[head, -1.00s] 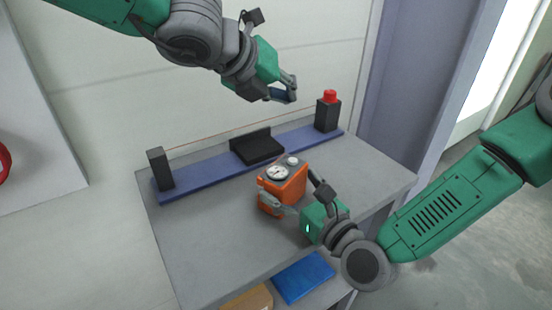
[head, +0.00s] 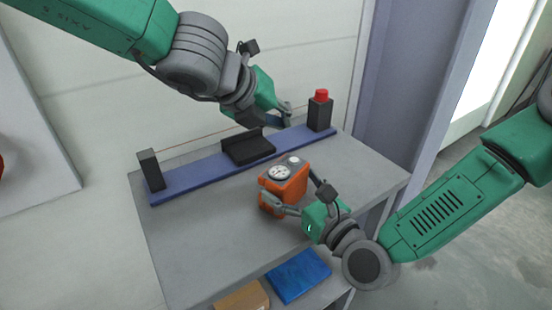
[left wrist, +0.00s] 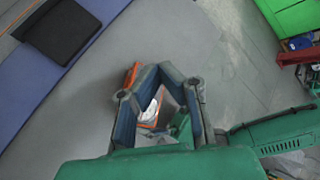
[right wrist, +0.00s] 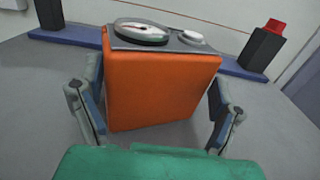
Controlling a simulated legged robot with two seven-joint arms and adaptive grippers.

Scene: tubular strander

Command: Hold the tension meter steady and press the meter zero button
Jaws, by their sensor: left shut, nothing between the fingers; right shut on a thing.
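The tension meter (head: 286,188) is an orange box with a round white dial (head: 279,172) and a pale round button (head: 293,160) on its grey top. It stands upright on the bench. My right gripper (head: 294,197) is shut on it, one finger on each side, as the right wrist view also shows around the orange body (right wrist: 163,88). My left gripper (head: 287,119) is shut and empty, raised above and beyond the meter, apart from it. In the left wrist view its fingers (left wrist: 152,72) partly hide the meter (left wrist: 133,74).
A blue rail (head: 205,177) runs along the back of the grey bench (head: 215,235), with a black cradle (head: 248,148), a black post (head: 151,169) and a red-topped post (head: 320,112). A thin line spans between the posts. A blue bin (head: 298,275) sits below in front.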

